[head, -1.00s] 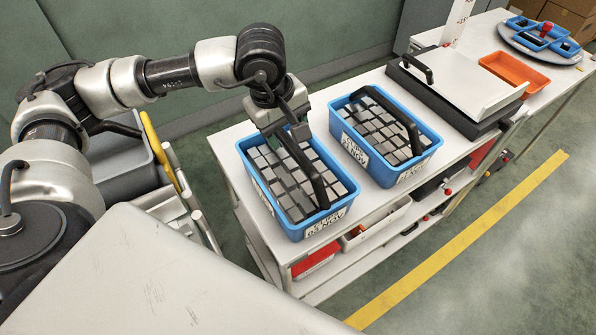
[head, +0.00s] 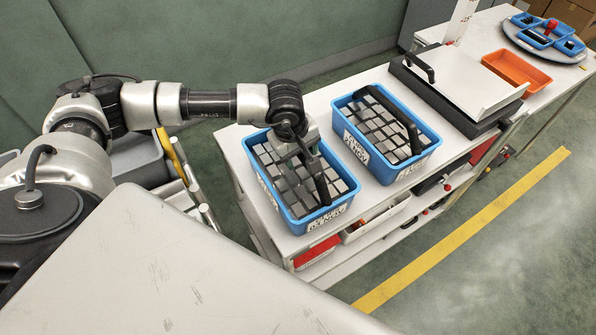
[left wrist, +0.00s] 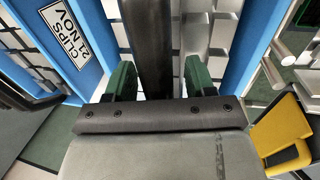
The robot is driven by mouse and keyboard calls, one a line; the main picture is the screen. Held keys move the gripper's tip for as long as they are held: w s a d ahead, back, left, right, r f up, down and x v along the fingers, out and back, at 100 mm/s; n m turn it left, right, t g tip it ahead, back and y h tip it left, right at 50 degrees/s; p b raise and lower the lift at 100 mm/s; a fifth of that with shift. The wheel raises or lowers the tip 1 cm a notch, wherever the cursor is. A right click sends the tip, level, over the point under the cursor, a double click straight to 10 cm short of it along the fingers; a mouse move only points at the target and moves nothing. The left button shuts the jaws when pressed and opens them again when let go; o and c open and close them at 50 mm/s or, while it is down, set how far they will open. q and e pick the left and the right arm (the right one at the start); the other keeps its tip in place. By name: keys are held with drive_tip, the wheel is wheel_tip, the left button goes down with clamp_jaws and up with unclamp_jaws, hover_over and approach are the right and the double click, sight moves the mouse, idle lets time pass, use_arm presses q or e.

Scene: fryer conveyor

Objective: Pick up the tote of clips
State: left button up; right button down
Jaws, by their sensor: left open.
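A blue tote (head: 271,194) full of grey blocks stands on the near left end of the white bench. Its black handle (head: 319,183) arches over the blocks. My left gripper (head: 303,152) is over the tote at the handle, pointing down. In the left wrist view its green fingers (left wrist: 157,78) are open, one on each side of the black handle (left wrist: 154,40). I cannot tell whether they touch it. My right gripper is not in view.
A second blue tote (head: 392,176) with similar blocks and a black handle stands close to the right. Beyond it are a white-lidded unit (head: 462,80), an orange tray (head: 516,69) and a round stand of small blue bins (head: 545,37). A yellow bin part (left wrist: 281,130) shows beside the gripper.

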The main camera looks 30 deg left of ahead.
use_arm(q)
clamp_jaws()
drive_tip(key=shift+w+r, duration=0.1)
drive_tip(key=shift+r, duration=0.05)
idle(1.2)
